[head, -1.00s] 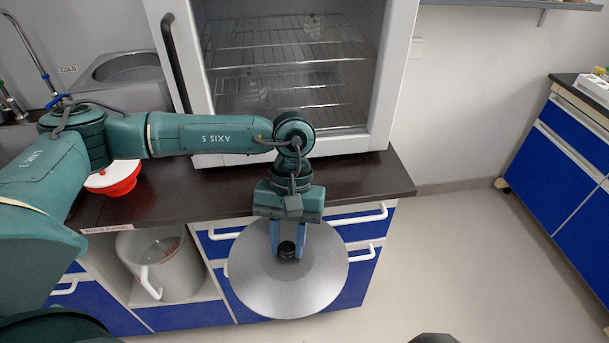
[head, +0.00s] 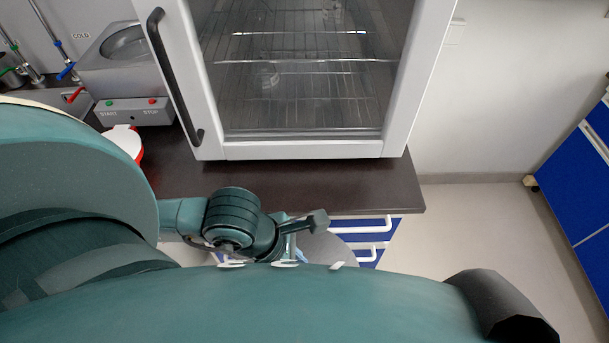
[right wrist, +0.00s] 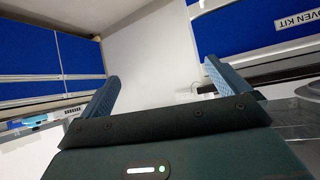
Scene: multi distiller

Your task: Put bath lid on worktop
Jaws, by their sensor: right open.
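The bath lid (head: 332,247), a round grey metal disc, hangs in front of the worktop's front edge in the head view. Much of it, with its knob, is hidden behind my own arm. My left gripper (head: 290,246) is partly hidden at the lid's left. One second ago it showed shut on the black knob, and the lid still hangs from it. The dark worktop (head: 300,188) runs below the oven, with bare room along its front. My right gripper (right wrist: 160,72) is open and empty in the right wrist view.
A glass-fronted oven (head: 300,148) stands at the back of the worktop. A bath with START and STOP buttons (head: 133,112) is at the left. A red and white container (head: 125,140) sits before it. Blue drawers (head: 400,225) are below the worktop.

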